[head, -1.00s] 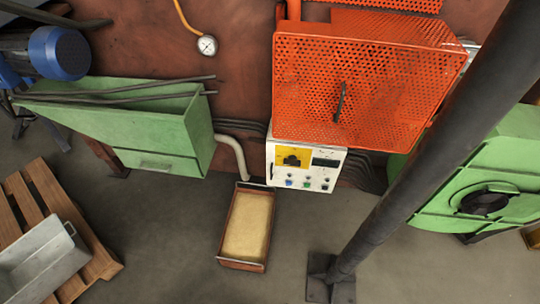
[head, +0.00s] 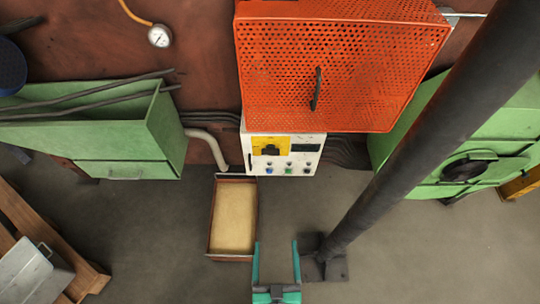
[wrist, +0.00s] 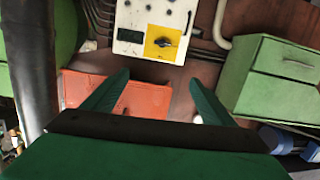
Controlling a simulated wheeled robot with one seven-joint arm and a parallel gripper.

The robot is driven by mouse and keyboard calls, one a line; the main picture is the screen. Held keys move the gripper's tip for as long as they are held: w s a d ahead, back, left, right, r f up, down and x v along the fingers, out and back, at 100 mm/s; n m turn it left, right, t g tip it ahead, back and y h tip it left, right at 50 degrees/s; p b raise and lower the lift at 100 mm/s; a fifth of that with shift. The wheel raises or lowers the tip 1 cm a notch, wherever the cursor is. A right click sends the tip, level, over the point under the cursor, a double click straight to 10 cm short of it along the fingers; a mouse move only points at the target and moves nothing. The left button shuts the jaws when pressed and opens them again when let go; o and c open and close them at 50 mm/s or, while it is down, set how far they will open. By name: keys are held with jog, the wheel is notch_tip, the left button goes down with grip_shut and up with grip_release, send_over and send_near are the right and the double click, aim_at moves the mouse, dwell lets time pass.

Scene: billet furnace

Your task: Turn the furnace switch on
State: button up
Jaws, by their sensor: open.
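The furnace switch (head: 271,150) is a dark rotary knob on a yellow plate on the white control panel (head: 310,167). The panel sits under the orange perforated furnace cover (head: 340,65). In the wrist view the switch (wrist: 164,42) and panel (wrist: 140,16) appear upside down, beyond my fingers. My gripper (head: 276,248) is at the bottom of the head view, below the panel and apart from it. Its two teal fingers are spread with nothing between them. In the wrist view the fingers of my gripper (wrist: 155,95) are also apart.
A tray with a tan filling (head: 211,220) lies on the floor below the panel. A dark post (head: 400,175) slants up at the right. Green machines stand left (head: 125,150) and right (head: 510,125). A wooden pallet (head: 85,275) is at lower left.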

jog(key=w+f+t, duration=0.1)
jog(key=w+f, duration=0.2)
jog(key=w, duration=0.4)
jog(key=w+f, duration=0.3)
jog(key=w, duration=0.3)
send_near(270, 155)
jog(key=shift+m+t, duration=0.3)
jog(key=shift+m, duration=0.1)
jog(key=w, duration=0.7)
jog(key=shift+w, duration=1.1)
jog(key=c, duration=1.1)
